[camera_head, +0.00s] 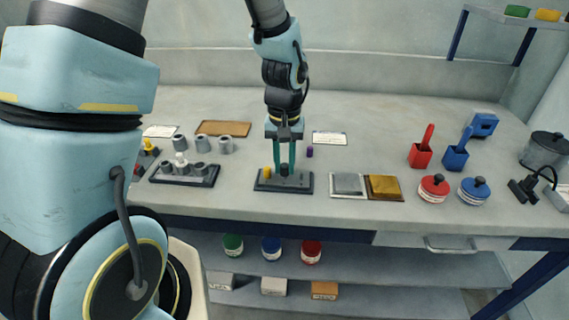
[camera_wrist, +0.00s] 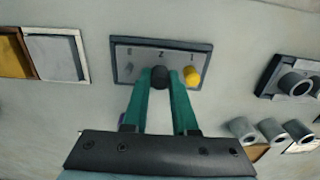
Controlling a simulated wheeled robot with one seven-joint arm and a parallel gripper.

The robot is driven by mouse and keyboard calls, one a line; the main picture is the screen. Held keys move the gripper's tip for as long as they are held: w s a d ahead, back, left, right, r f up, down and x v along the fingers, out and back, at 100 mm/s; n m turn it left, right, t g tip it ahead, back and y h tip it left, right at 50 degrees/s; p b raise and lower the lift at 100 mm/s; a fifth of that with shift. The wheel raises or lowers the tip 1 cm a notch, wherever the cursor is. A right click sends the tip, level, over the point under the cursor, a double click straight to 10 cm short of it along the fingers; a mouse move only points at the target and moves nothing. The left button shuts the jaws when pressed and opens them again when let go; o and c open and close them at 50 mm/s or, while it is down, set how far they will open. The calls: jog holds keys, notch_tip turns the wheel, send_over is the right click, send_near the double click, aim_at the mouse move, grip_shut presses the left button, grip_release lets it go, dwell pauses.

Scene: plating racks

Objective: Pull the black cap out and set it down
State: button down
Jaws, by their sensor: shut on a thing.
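The black cap (camera_head: 284,170) stands in the middle place of a dark-framed plate (camera_head: 298,187) on the bench. In the wrist view the black cap (camera_wrist: 159,78) is between the green fingertips. My gripper (camera_head: 284,162) reaches down from above and is shut on the cap; it also shows in the wrist view (camera_wrist: 160,84). A yellow cap (camera_head: 267,173) stands next to it on the same plate, and the yellow cap (camera_wrist: 191,74) shows right of the fingers in the wrist view. I cannot tell whether the cap is lifted at all.
A tray with a silver and a gold plate (camera_head: 384,187) lies to the right. A small purple piece (camera_head: 309,152) stands behind. Bare bench lies in front of and behind the plate.

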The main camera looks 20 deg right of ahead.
jog(key=shift+r+p, duration=1.15)
jog(key=shift+r, duration=0.35)
